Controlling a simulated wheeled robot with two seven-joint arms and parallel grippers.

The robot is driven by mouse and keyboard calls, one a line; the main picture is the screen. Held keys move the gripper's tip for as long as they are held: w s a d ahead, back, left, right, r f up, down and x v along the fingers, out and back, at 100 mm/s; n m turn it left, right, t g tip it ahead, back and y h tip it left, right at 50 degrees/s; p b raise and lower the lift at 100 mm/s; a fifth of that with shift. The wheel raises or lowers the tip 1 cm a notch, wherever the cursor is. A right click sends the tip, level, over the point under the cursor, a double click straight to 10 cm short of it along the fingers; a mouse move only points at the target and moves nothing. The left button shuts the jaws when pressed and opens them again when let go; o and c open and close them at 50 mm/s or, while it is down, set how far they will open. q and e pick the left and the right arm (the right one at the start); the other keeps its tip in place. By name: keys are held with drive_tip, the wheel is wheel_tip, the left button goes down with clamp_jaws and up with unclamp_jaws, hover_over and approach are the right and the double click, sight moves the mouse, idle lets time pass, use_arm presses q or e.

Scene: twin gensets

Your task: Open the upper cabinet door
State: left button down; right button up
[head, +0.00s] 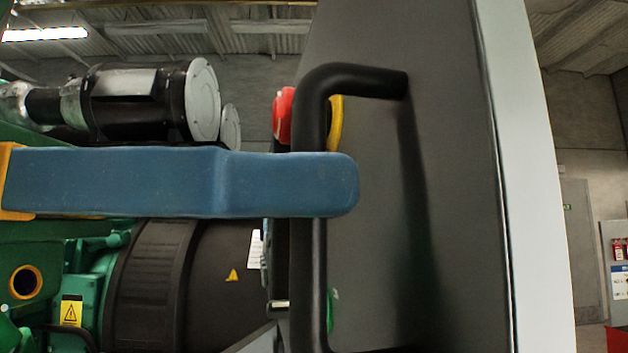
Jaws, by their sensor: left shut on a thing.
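The cabinet door (455,180) is a dark grey panel filling the right-centre of the head view, with a pale edge strip (535,180) at its right. A black bar handle (350,80) stands upright on it, bent at the top into the panel. My left gripper (325,184) comes in from the left and is shut on the handle. Its blue finger lies across the bar and hides part of it; the other finger is hidden. I cannot tell whether the door stands ajar. My right gripper is not in view.
A red knob (282,115) and a yellow ring (336,122) show behind the handle. Green and black genset machinery (165,280) fills the left, with a dark cylinder (150,95) above. A wall with a grey door (577,245) and red extinguishers (618,249) is far right.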

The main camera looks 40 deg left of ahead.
use_arm(q)
drive_tip(key=shift+s+a+r, duration=0.15)
drive_tip(key=shift+s+a, duration=0.15)
drive_tip(key=shift+a, duration=0.05)
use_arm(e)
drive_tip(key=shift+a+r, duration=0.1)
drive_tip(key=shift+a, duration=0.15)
use_arm(q)
drive_tip(key=c, duration=0.9)
unclamp_jaws()
drive_tip(key=shift+s+a, duration=0.1)
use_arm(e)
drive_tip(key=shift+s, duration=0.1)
use_arm(q)
drive_tip(key=p+v, duration=0.2)
drive_tip(key=v, duration=0.5)
drive_tip(key=shift+a+p, duration=0.15)
drive_tip(key=shift+p, duration=0.25)
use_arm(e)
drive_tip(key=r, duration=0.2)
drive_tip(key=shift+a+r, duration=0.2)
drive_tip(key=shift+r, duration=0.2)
